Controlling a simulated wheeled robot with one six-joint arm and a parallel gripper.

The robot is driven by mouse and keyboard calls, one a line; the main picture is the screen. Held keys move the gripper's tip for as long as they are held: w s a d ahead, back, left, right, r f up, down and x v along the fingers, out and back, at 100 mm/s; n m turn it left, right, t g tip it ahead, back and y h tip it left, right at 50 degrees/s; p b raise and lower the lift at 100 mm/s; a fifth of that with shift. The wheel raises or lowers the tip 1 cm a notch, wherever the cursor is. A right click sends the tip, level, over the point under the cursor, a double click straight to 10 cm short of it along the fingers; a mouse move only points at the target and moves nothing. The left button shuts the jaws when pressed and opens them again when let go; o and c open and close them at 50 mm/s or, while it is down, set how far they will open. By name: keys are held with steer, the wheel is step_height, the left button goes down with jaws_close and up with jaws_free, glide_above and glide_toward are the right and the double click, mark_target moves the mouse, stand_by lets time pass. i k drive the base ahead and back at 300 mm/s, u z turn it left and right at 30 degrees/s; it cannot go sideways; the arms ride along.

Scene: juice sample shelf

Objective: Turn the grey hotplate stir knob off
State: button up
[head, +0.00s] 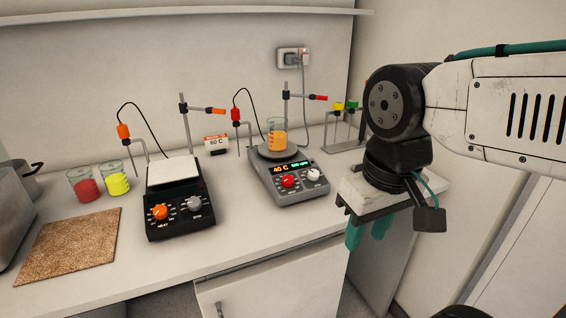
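The grey hotplate (287,193) stands on the counter right of centre, with a lit display (290,167) that reads about 40 C and a green figure too small to read surely. On its front are a red knob (288,181) at left and a pale stir knob (314,174) at right. The stir knob's exact pointer angle is too small to tell. A beaker of orange liquid (278,138) sits on its round plate. My gripper (367,236) hangs to the right and in front of the hotplate, past the counter edge. Its two teal fingers are apart with nothing seen between them.
A black hotplate (180,222) with an orange and a grey knob stands left. Stands with probes (236,115) rise behind both hotplates. Beakers of red (84,186) and yellow liquid (117,181), a brown mat (70,246) and a small rack (345,130) are also there. Counter between hotplates is clear.

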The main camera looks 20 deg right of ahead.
mark_target(313, 175)
steer(key=u, duration=0.05)
steer(key=k, duration=1.15)
steer(key=z, duration=0.85)
steer(key=i, duration=1.1)
steer(key=u, duration=0.8)
